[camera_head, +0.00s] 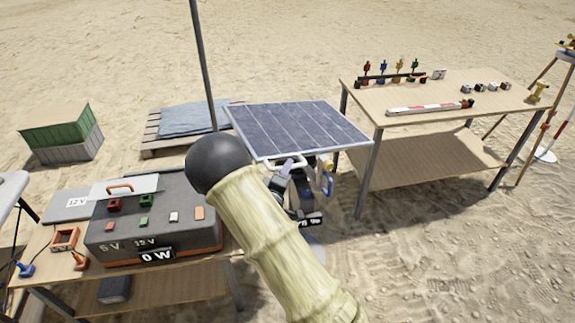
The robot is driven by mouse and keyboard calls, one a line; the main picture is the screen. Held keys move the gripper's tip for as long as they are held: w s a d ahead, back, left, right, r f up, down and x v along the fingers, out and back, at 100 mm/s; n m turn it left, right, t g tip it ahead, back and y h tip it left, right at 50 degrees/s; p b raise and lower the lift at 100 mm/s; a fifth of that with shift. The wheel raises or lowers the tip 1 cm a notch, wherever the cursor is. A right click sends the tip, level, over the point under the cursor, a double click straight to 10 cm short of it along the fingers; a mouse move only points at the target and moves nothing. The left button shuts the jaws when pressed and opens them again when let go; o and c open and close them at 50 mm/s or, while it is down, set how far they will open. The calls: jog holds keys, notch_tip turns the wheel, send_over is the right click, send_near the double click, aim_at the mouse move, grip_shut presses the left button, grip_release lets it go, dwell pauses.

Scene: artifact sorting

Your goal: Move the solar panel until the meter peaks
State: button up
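The solar panel (300,125) is a dark blue, tilted rectangle with a pale frame, in the middle of the head view between the two tables. A pale handle (284,162) sticks out at its near edge. The meter display (157,256) reads "0 W" on the front of a grey and orange box (165,215) on the left table. What looks like my gripper (297,187) is just below the handle, partly hidden behind my sleeved arm. I cannot tell whether its fingers touch or hold the handle, and the panel's mount is mostly hidden.
The right table (440,125) holds coloured pieces and a red-white rod (430,107). A thin pole (202,60) rises behind the panel. Open sand lies at right front.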

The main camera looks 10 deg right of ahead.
jog(key=shift+x, duration=1.15)
jog(key=shift+c, duration=0.5)
grip_shut()
